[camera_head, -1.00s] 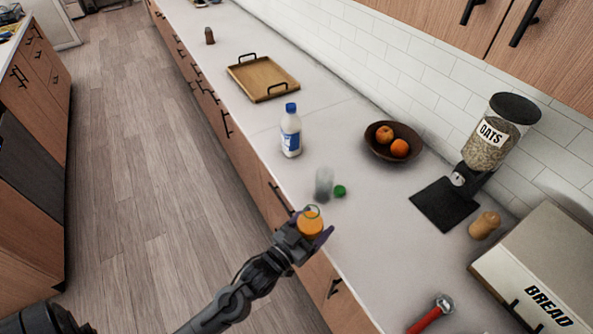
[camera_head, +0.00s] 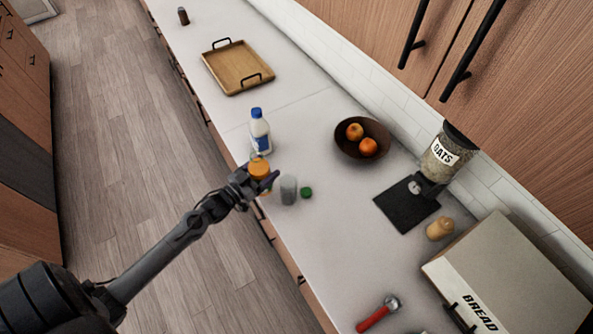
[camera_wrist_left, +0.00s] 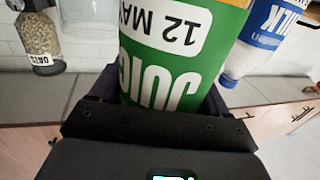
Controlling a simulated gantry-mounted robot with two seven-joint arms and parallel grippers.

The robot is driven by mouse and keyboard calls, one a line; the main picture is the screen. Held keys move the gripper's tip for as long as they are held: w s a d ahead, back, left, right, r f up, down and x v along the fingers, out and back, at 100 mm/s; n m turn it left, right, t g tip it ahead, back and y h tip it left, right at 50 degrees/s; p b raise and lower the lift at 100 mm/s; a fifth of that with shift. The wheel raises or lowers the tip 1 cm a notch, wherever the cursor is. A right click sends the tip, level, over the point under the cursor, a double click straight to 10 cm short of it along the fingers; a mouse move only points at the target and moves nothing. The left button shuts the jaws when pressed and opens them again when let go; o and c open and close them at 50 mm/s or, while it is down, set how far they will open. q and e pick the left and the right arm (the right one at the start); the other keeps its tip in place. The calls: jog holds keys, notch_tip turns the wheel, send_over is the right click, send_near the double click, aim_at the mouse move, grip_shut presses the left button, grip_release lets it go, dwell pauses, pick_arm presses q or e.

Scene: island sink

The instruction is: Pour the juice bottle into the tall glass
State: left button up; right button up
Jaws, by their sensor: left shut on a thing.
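My left gripper (camera_head: 257,180) is shut on the juice bottle (camera_head: 259,170), which has orange juice and a green label. The bottle looks close to upright; its exact tilt is hard to tell. In the left wrist view its green label (camera_wrist_left: 165,65) fills the middle, between the fingers. The tall glass (camera_head: 289,190), clear and grey-looking, stands on the counter just right of the bottle in the head view. A clear glass shape (camera_wrist_left: 88,18) also shows at the upper left of the wrist view. My right gripper is not in view.
A milk bottle (camera_head: 260,136) stands close behind the juice bottle. A green cap (camera_head: 306,192) lies beside the glass. A fruit bowl (camera_head: 347,150), wooden tray (camera_head: 222,82), oats dispenser (camera_head: 440,160), bread box (camera_head: 470,275) and red-handled tool (camera_head: 375,316) are farther off. Counter front-right of the glass is clear.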

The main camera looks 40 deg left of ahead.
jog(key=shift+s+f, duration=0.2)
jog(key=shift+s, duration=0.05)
